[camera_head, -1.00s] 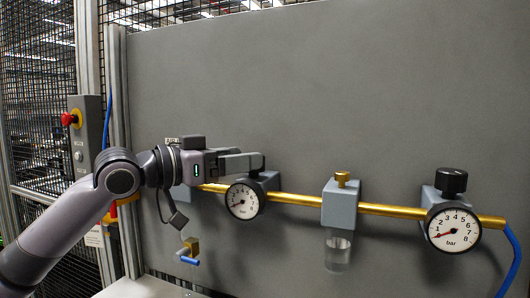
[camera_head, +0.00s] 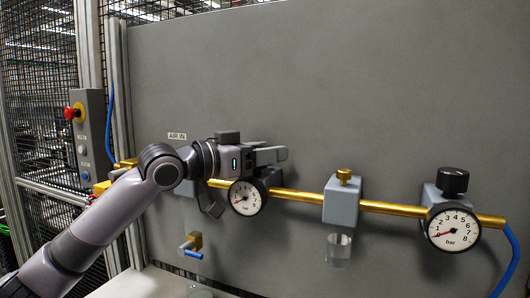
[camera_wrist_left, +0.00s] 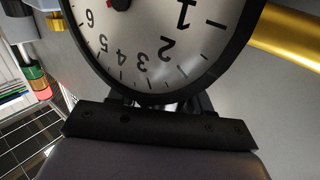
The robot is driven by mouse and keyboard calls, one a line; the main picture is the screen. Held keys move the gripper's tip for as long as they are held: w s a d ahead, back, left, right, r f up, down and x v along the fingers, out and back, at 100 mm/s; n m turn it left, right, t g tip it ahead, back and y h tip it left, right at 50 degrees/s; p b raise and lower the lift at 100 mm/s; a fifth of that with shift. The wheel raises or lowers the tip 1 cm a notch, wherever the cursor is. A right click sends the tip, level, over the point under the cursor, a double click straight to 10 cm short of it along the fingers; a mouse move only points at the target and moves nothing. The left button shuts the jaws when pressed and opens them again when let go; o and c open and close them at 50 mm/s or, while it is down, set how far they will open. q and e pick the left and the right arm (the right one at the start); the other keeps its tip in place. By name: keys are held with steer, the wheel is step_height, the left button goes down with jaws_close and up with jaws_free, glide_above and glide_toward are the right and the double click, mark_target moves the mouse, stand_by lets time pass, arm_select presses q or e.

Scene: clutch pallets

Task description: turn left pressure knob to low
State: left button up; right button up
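The left pressure gauge (camera_head: 245,197) has a white dial and stands on the brass pipe, left of the middle in the head view. Its dial fills the top of the left wrist view (camera_wrist_left: 150,45), close and upside down. My left gripper (camera_head: 270,155) is just above this gauge, fingers pointing right. The fingers cover the place of the left knob, so the knob is hidden. Whether they are closed on it, I cannot tell; the fingertips do not show in the wrist view. My right gripper is not in view.
A second regulator with a black knob (camera_head: 453,181) and gauge (camera_head: 453,229) is at the far right. A grey filter block (camera_head: 341,201) with a clear bowl stands between. The brass pipe (camera_head: 395,209) joins them. A control box (camera_head: 88,135) with a red button is left.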

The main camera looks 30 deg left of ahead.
arm_select(q)
steer(key=shift+n+t+y, duration=0.3)
steer(key=shift+n+y, duration=0.1)
steer(key=shift+y, duration=0.2)
